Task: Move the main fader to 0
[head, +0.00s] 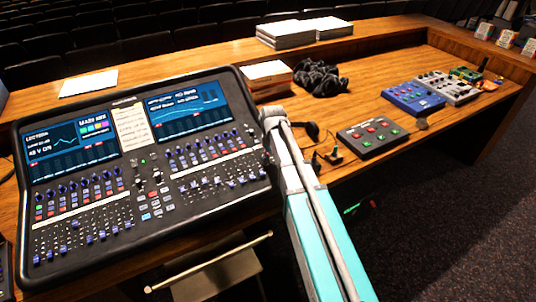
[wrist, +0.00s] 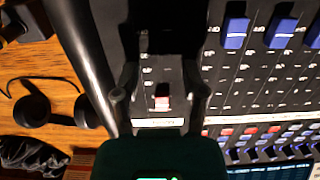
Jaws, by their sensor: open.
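The mixing desk (head: 150,215) stands on the wooden table, with two lit screens and rows of faders. In the wrist view, a small red and white fader cap (wrist: 162,103) sits on the desk's dark panel, apart from the blue fader caps (wrist: 236,32). It looks like the main fader. My gripper (wrist: 159,94) is open, with one finger on each side of this cap. I cannot tell whether either finger touches it. In the head view my gripper is at the desk's right edge, and my arm hides that fader.
Black headphones (wrist: 32,108) lie on the wood beside the desk. To the right are a grey button box (head: 372,136), a blue pedal (head: 413,98) and a pale one (head: 447,87). Books (head: 266,75) and a cable heap (head: 318,78) lie behind. A stool (head: 215,275) stands in front.

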